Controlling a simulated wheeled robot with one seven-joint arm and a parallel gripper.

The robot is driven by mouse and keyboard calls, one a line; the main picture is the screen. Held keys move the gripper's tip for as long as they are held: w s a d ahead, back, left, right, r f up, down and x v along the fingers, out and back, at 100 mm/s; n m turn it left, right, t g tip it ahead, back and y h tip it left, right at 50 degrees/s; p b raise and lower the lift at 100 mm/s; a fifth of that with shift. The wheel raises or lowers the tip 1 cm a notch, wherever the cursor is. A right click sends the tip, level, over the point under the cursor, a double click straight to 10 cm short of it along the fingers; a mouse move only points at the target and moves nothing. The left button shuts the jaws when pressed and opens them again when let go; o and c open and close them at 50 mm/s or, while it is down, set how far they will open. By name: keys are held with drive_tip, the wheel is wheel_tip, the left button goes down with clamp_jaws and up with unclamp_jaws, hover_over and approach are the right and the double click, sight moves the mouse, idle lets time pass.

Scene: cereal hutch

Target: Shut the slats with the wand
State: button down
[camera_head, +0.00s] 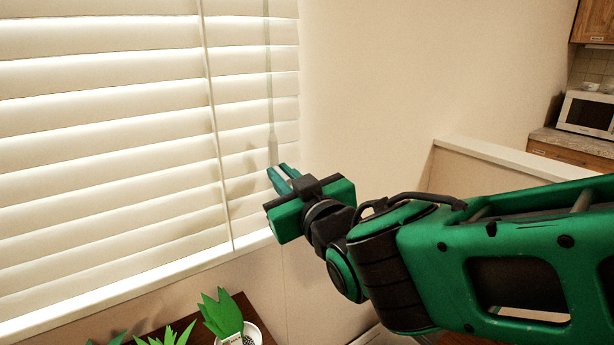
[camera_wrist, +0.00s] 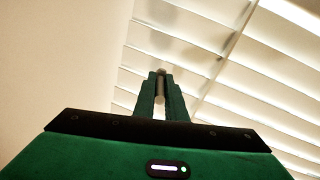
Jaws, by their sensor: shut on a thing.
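White window blinds (camera_head: 105,125) fill the left of the head view, with broad slats tilted and thin lines between them. A slim, pale wand (camera_head: 270,95) hangs upright in front of their right part. My green gripper (camera_head: 281,176) is at the wand's lower end, in front of the slats. In the wrist view, my gripper's fingers (camera_wrist: 160,98) are shut on the wand (camera_wrist: 160,88), whose pale end shows between them. The slats (camera_wrist: 185,50) run behind. The wand's top is out of the frame.
A light cord (camera_head: 215,120) runs down the blinds. Below the sill (camera_head: 130,285), green-leaved plants, one in a white pot (camera_head: 262,333), stand on a dark wooden surface. A half wall (camera_head: 510,155) and a microwave (camera_head: 587,113) are at the right. Bare wall lies right of the blinds.

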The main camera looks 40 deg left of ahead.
drive_tip(key=shift+w+r, duration=0.2)
drive_tip(key=shift+r, duration=0.05)
drive_tip(key=c, duration=1.8)
unclamp_jaws()
drive_tip(key=shift+w+f, duration=0.1)
drive_tip(key=shift+f, duration=0.05)
drive_tip(key=v, duration=1)
drive_tip(key=shift+s+d, duration=0.2)
drive_tip(key=shift+d, duration=0.15)
